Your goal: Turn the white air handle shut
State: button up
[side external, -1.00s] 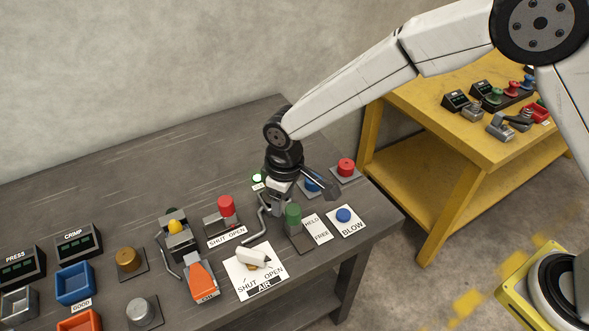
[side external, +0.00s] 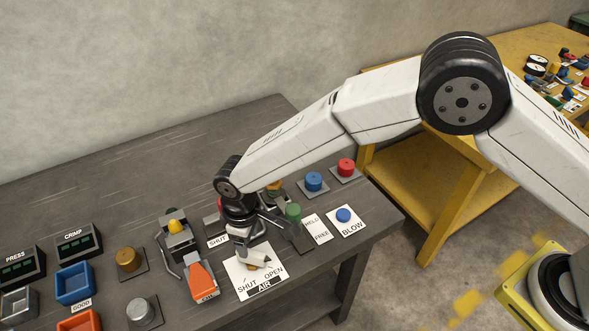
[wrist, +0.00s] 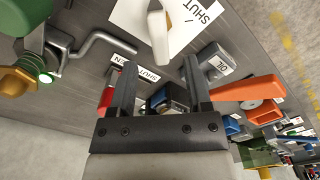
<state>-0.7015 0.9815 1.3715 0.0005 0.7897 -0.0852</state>
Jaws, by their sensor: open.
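The white air handle (wrist: 159,36) stands on a white plate (side external: 271,282) marked SHUT, OPEN and AIR. The exact height of the fingertips over the plate is hard to tell.
An orange OIL handle (side external: 202,282) stands close left of the plate. A green knob (side external: 293,213) stands to the right, with a blue BLOW button (side external: 343,215) beyond. A bent grey rod (wrist: 85,45) lies near my fingers in the wrist view. The bench front edge is close.

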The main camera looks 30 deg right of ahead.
aim_at(250, 253)
jog(key=shift+f, duration=2.85)
grip_shut()
